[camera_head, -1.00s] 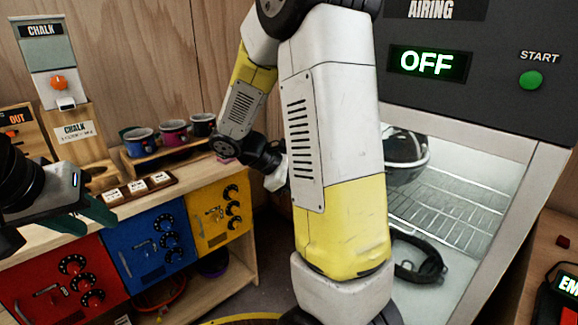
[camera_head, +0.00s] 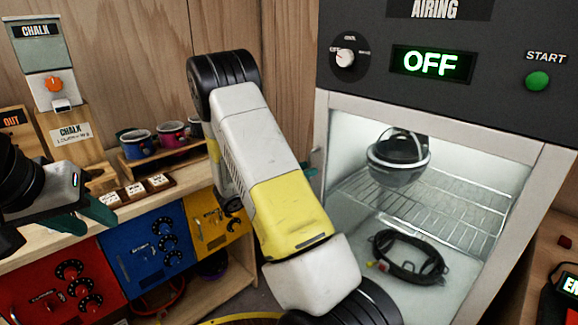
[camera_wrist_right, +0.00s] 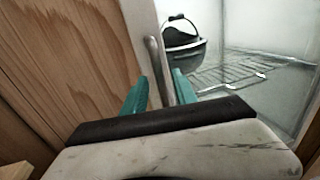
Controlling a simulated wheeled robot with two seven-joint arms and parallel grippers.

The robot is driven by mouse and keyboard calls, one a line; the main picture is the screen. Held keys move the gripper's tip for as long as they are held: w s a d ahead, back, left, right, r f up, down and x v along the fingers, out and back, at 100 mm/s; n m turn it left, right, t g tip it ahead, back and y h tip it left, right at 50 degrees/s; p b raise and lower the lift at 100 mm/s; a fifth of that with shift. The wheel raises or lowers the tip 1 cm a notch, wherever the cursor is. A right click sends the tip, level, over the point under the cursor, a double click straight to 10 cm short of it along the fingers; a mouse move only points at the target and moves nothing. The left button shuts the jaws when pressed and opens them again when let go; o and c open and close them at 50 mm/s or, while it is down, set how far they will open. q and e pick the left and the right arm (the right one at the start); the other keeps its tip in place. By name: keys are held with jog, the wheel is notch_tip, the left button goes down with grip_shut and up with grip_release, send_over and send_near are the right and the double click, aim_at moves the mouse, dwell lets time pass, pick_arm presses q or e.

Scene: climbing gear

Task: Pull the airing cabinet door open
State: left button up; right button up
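The airing cabinet (camera_head: 420,117) stands at the right with its display reading OFF. Its door looks closed, and the lit inside shows through the front. My right gripper is at the cabinet's left edge, mostly hidden behind my own arm in the head view. In the right wrist view its teal fingers (camera_wrist_right: 159,92) stand apart on either side of the upright metal door handle (camera_wrist_right: 154,62). I see no clear grip on the handle. My left gripper (camera_head: 82,217) is at the far left, open and empty, in front of the chalk bench.
Red, blue (camera_head: 140,250) and yellow drawer units stand left. A wooden wall (camera_head: 285,60) lies close beside the handle.

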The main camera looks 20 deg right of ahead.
jog(key=shift+w+d, duration=0.15)
jog(key=shift+d, duration=0.8)
grip_shut()
dwell(0.7)
